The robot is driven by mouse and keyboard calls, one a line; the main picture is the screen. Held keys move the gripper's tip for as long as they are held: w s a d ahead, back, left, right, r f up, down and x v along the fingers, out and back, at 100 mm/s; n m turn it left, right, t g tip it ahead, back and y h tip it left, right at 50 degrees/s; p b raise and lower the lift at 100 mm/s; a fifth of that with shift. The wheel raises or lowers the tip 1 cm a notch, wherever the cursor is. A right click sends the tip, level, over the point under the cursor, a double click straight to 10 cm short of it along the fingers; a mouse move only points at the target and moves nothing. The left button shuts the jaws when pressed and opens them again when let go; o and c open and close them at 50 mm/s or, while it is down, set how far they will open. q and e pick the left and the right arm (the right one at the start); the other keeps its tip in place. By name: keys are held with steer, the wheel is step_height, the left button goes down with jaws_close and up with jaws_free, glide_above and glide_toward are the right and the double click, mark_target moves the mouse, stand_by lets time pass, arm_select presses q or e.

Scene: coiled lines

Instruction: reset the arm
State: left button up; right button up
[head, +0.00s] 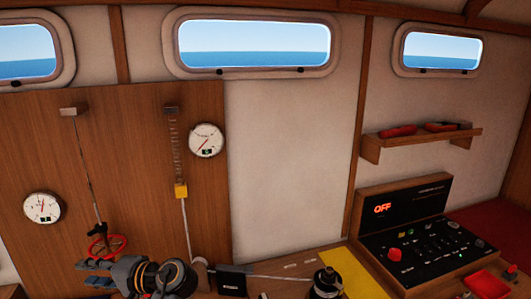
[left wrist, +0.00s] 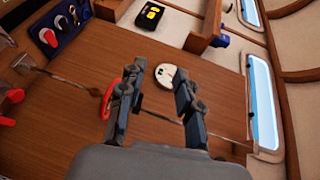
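My left gripper (head: 92,273) is low at the left in the head view, its fingers pointing left, just below a red ring (head: 106,246). In the left wrist view its two fingers (left wrist: 157,108) stand wide apart with nothing held between them. The red ring also shows there (left wrist: 111,99), partly hidden behind the left finger; I cannot tell whether they touch. The ring hangs at the end of a cord (head: 86,170) on the wooden panel (head: 130,130). My right gripper is not in view.
A spring with a yellow block (head: 181,190) and two round dials, left (head: 43,207) and right (head: 206,140), are on the panel. A black winch-like drum (head: 327,284) stands on the bench. Right of it are a yellow sheet (head: 345,272) and a console (head: 425,245) reading OFF.

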arm_select(q)
steer(key=s+d+f+m+t+h, duration=0.1)
steer(key=s+d+f+h, duration=0.25)
steer(key=s+f, duration=0.5)
steer(key=s+d+f+t+h, duration=0.15)
steer(key=s+f+h, duration=0.35)
steer(key=f, duration=0.6)
steer(key=s+d+f+g+h, duration=0.25)
steer(key=s+d+h, duration=0.55)
steer(key=s+d, duration=0.6)
steer(key=s+a+f+b, duration=0.15)
steer(key=f+b, duration=0.25)
steer(key=f, duration=1.3)
steer(key=s+f+b, duration=0.2)
steer(key=f+b, duration=0.2)
steer(key=f, duration=1.4)
steer(key=s+a+f+b, duration=0.1)
steer(key=s+f+b, duration=0.2)
steer(key=s+f, duration=0.5)
steer(key=s+a+f+g+b, duration=0.1)
steer(key=s+f+b, duration=0.2)
steer(key=s+f, duration=0.5)
step_height(320, 180, down, 6)
steer(key=shift+a+r+g+y, duration=0.25)
steer(key=shift+a+g+y, duration=0.05)
steer(key=shift+y, duration=0.05)
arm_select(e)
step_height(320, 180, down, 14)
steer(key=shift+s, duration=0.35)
